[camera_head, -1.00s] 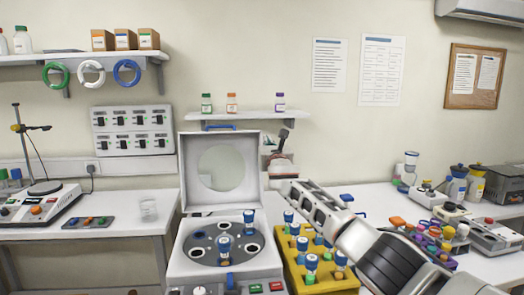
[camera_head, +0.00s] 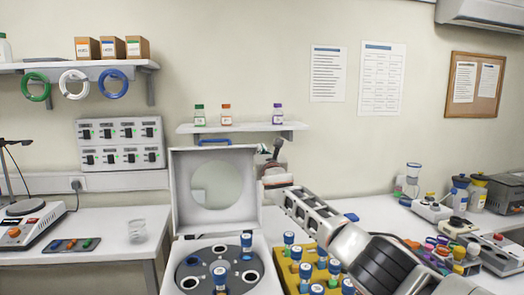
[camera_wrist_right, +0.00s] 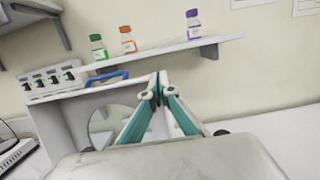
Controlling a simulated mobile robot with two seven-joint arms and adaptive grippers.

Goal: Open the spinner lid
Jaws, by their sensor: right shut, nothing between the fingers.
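The spinner is a white box (camera_head: 183,258) at the bottom middle of the head view, with a dark round rotor (camera_head: 205,270) holding blue-capped vials. Its white lid (camera_head: 245,212), with a round window, stands upright behind the rotor, so the spinner is open. A blue handle (camera_head: 213,141) sits on the lid's top edge, and it shows in the right wrist view too (camera_wrist_right: 108,79). My right gripper (camera_head: 274,146) is just right of the lid's top right corner. Its teal fingers (camera_wrist_right: 155,92) are shut and empty. My left gripper is out of view.
A yellow rack (camera_head: 292,279) of blue-capped vials stands right of the spinner, under my right arm. A wall shelf (camera_head: 240,127) with small bottles is behind the lid. A glass beaker (camera_head: 137,231) stands on the left bench. Coloured tubes (camera_head: 442,250) crowd the right bench.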

